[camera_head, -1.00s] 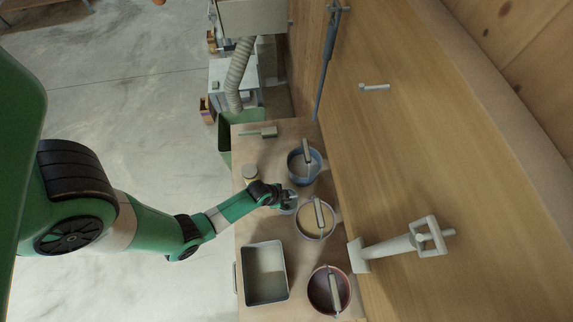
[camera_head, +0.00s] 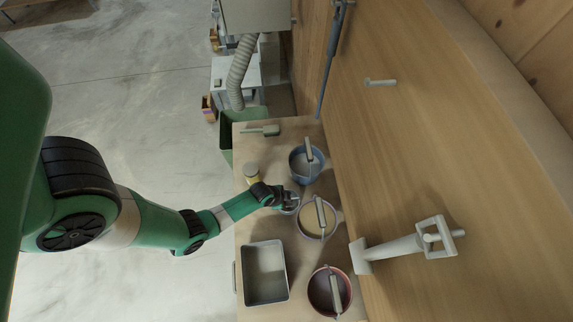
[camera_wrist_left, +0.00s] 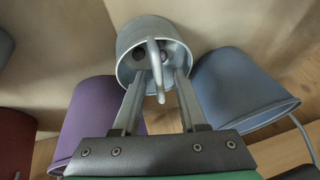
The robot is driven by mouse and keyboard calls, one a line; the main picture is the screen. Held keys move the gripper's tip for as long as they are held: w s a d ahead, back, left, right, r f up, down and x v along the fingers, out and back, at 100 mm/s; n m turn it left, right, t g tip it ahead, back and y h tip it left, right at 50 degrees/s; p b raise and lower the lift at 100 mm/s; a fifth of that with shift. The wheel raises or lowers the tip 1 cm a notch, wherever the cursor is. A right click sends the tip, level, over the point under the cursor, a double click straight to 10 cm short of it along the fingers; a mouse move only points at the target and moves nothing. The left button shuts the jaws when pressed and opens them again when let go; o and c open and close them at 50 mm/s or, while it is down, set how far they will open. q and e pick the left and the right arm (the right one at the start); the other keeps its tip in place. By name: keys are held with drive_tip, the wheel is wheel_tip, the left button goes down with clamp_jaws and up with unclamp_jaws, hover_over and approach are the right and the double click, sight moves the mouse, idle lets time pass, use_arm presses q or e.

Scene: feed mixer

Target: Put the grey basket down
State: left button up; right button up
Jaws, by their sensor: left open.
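The grey basket (camera_wrist_left: 146,32) is a small round metal pail with a curved handle (camera_wrist_left: 155,70). It stands among the buckets in the wrist view, with its open mouth facing my gripper. My left gripper (camera_wrist_left: 157,82) is open, with one finger on each side of the handle; I cannot tell whether they touch it. In the head view my left gripper (camera_head: 287,199) is over the table beside the purple bucket, and the grey basket (camera_head: 291,207) shows only in part beneath it. My right gripper is in neither view.
A blue bucket (camera_head: 300,176), a purple bucket (camera_head: 330,236) and a red bucket (camera_head: 318,305) line the wall side. A grey tray (camera_head: 265,302) lies at the near left. A yellowish jar (camera_head: 252,175) and a scoop (camera_head: 270,130) are farther back.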

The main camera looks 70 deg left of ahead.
use_arm(q)
drive_tip(key=p+v, duration=0.6)
drive_tip(key=v, duration=0.6)
